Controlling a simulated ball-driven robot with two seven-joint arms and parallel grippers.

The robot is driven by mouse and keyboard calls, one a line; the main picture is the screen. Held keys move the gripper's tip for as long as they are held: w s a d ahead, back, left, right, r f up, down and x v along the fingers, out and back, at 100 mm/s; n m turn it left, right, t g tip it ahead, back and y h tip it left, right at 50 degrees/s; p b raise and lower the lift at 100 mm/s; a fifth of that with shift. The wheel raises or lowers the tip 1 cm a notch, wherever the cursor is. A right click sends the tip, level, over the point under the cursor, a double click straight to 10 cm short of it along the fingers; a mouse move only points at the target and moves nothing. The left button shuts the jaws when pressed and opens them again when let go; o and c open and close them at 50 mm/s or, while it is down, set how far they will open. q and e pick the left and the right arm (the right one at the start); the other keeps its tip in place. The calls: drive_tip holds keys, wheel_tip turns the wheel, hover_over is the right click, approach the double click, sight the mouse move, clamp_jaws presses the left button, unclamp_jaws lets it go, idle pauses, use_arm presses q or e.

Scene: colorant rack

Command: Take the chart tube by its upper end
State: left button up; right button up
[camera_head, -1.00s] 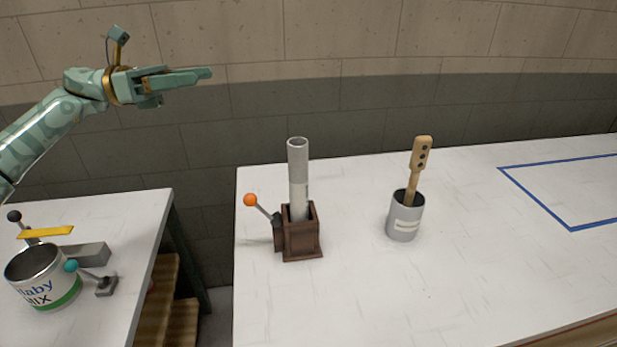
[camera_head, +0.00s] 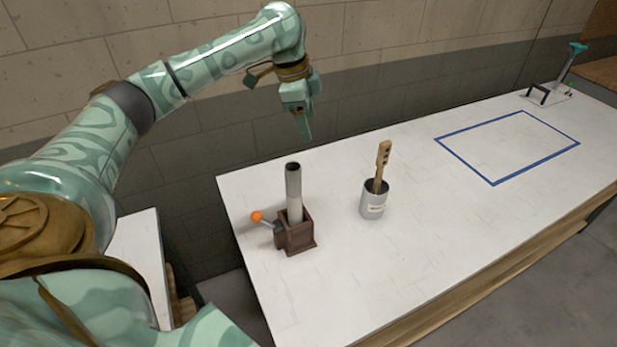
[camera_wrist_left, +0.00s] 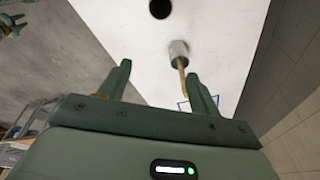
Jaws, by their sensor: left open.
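The chart tube (camera_head: 294,192) is a pale grey open-ended cylinder. It stands nearly upright in a brown wooden holder (camera_head: 298,237) on the white table. Its upper end is free, with a dark mouth. My left gripper (camera_head: 303,127) is open and empty, pointing down, above and beyond the tube's upper end in the head view and apart from it. In the left wrist view both fingers (camera_wrist_left: 160,88) are spread apart. A dark round opening (camera_wrist_left: 160,8) at that view's top edge looks like the tube's mouth.
An orange-knobbed lever (camera_head: 257,217) sits at the holder's left side. A grey cup (camera_head: 373,203) with a wooden paddle (camera_head: 383,160) stands right of the tube. A blue taped rectangle (camera_head: 492,184) marks empty table. A teal-topped device (camera_head: 567,62) stands at the far right.

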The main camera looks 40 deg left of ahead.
use_arm(q)
drive_tip(key=s+a+g+y, duration=0.1)
drive_tip(key=s+a+g, duration=0.1)
drive_tip(key=s, duration=0.1)
drive_tip(key=b, duration=0.5)
approach(293, 176)
drive_tip(key=shift+n+y, duration=0.4)
drive_tip(key=f, duration=0.6)
drive_tip(key=shift+w+a+f, duration=0.1)
drive_tip(key=shift+w+a, duration=0.2)
drive_tip(key=shift+w, duration=0.1)
drive_tip(key=shift+f, duration=0.75)
drive_tip(key=f+b, duration=0.1)
drive_tip(key=f, duration=0.1)
drive_tip(key=w+f+b, duration=0.1)
drive_tip(key=f, duration=0.1)
drive_tip(key=shift+f, duration=0.3)
drive_tip(key=shift+r, duration=0.15)
drive_tip(key=shift+s, duration=0.1)
drive_tip(key=c, duration=1.3)
